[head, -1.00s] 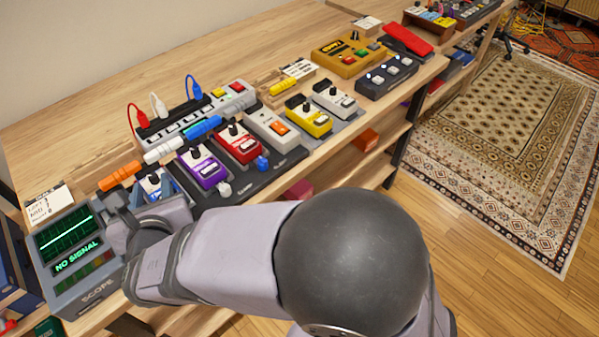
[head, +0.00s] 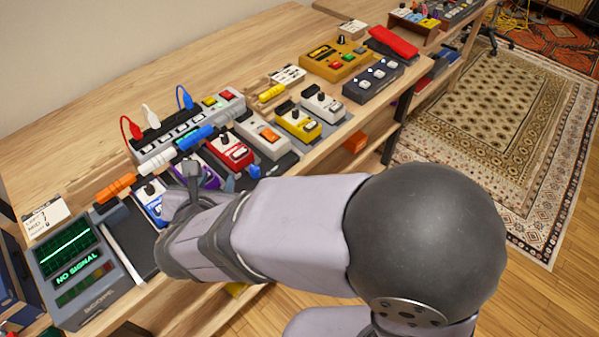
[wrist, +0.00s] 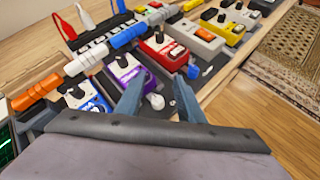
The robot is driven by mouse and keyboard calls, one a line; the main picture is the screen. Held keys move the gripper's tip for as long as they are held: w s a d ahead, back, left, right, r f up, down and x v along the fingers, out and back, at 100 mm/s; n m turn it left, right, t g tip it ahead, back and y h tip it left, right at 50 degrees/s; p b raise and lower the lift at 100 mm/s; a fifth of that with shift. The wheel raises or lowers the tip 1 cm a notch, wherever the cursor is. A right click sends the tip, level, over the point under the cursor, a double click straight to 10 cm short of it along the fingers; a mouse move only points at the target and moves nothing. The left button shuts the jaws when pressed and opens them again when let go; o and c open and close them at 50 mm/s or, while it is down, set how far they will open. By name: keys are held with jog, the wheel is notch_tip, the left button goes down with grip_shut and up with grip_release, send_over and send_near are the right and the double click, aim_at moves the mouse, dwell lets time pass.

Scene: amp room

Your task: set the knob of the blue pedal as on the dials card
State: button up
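The blue pedal (head: 151,205) stands at the left end of the pedal row, partly covered by my arm in the head view. Its black knob (head: 149,189) is on top; where it points is too small to tell. The pedal also shows at the left in the wrist view (wrist: 95,104). A white card with handwritten lines (head: 46,216), seemingly the dials card, stands behind the scope; its small writing is hard to read. My gripper (wrist: 160,76) is open and empty, its fingers apart near the purple pedal (wrist: 127,73), right of the blue one.
The scope (head: 75,262) showing NO SIGNAL is left of the blue pedal. Orange, white and blue cable plugs (head: 117,187) lie behind the pedals. The red pedal (head: 231,151) and yellow pedal (head: 299,124) stand farther right. Bare wood (head: 80,130) lies behind.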

jog(key=w+d+m+g+h+p, duration=0.1)
jog(key=d+m+g+h+p, duration=0.3)
jog(key=d+m, duration=0.6)
jog(key=shift+d+f+m+h, duration=0.3)
jog(key=shift+d, duration=3.2)
